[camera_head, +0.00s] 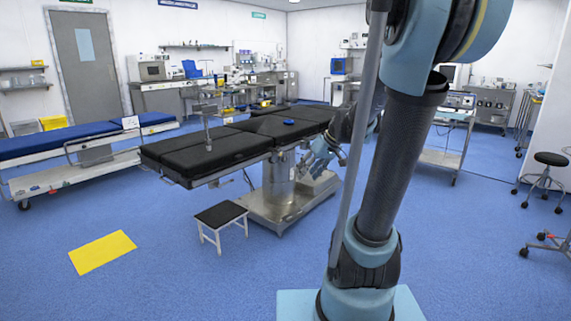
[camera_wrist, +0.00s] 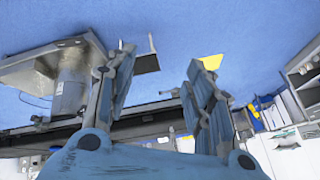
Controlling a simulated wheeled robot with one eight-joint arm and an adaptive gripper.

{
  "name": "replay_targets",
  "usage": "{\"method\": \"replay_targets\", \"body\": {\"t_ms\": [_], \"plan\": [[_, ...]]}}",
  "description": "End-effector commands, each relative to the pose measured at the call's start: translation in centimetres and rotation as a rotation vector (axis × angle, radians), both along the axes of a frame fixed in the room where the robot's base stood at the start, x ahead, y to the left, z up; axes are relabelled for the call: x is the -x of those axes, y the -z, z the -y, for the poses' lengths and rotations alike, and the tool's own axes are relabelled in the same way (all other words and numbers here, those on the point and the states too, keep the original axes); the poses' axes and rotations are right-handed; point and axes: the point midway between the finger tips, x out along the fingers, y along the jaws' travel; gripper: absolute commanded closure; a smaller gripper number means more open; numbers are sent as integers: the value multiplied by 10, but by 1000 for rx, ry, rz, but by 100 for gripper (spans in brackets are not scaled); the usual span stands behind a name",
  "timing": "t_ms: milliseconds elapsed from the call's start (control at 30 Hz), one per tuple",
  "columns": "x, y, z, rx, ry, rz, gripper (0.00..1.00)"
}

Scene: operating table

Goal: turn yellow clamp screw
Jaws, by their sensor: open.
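The operating table (camera_head: 215,146) has black pads and stands on a metal column (camera_head: 277,178). My gripper (camera_head: 318,161) is beside the table's near right side, partly behind my arm. In the wrist view, the two fingers of my gripper (camera_wrist: 161,62) are spread apart with nothing between them. This view is upside down: the table's side edge runs across behind the fingers, and the metal base (camera_wrist: 45,68) is at upper left. I cannot make out the yellow clamp screw in either view; it may be hidden or too small.
A small black-topped stool (camera_head: 220,214) stands in front of the table. A yellow mat (camera_head: 102,252) lies on the blue floor, left. A blue-padded bed (camera_head: 70,140) is at left. A cart (camera_head: 441,157) stands at right. The near left floor is clear.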

Motion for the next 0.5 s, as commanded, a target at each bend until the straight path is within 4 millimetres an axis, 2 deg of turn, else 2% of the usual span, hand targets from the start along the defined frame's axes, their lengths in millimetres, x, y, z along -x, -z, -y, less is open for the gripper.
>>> {"method": "replay_targets", "body": {"t_ms": [33, 500], "plan": [[-16, -3, -2, -16, -17, 18, 52], [-150, -8, -15, -159, -169, 229, 52]]}}
